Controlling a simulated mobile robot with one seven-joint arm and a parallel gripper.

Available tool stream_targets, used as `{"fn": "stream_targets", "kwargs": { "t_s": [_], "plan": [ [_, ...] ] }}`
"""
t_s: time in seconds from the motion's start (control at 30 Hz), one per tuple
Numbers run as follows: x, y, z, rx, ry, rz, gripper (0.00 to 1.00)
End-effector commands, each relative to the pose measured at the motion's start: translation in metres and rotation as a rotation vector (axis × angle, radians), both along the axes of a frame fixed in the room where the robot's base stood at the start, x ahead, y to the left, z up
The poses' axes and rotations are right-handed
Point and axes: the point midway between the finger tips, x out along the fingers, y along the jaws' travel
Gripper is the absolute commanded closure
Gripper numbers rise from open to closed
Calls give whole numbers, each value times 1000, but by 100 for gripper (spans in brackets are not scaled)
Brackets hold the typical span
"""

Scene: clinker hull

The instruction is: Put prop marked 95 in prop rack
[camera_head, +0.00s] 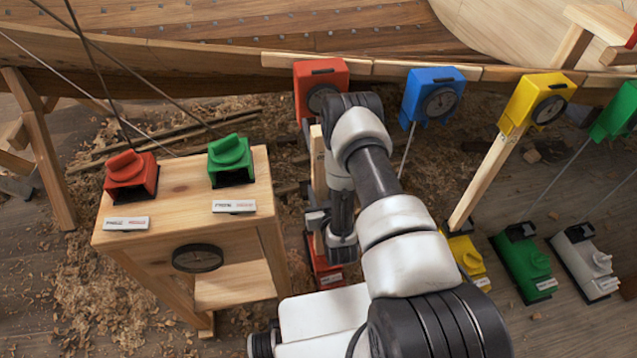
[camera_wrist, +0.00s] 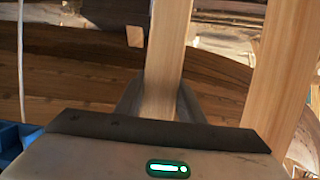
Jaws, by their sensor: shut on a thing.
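A pale wooden prop (camera_head: 317,165) stands upright under the hull, below a red box with a round dial (camera_head: 318,88) and above a red foot (camera_head: 327,278). My gripper (camera_head: 318,217) is shut on this prop, partly hidden by my arm. In the wrist view the prop (camera_wrist: 168,45) runs up between the fingers (camera_wrist: 160,100). I cannot read a number on it. A second wooden prop (camera_head: 486,178) leans between a yellow dial box (camera_head: 538,101) and a yellow foot (camera_head: 466,258). It seems to show at right in the wrist view. I cannot pick out a prop rack.
A wooden stand (camera_head: 180,200) at left bears a red device (camera_head: 131,175), a green device (camera_head: 230,160) and labels. Green (camera_head: 524,263) and white (camera_head: 585,262) feet stand at right. Cables cross the upper left.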

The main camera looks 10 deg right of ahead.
Motion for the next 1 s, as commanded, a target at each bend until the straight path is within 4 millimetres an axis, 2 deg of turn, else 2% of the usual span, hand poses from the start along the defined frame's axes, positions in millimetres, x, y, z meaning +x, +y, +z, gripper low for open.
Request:
{"fn": "stream_targets", "kwargs": {
  "t_s": [0.6,1.0],
  "plan": [
    [-56,0,1,0,-1,0,100],
    [-61,0,1,0,-3,0,100]
  ]
}}
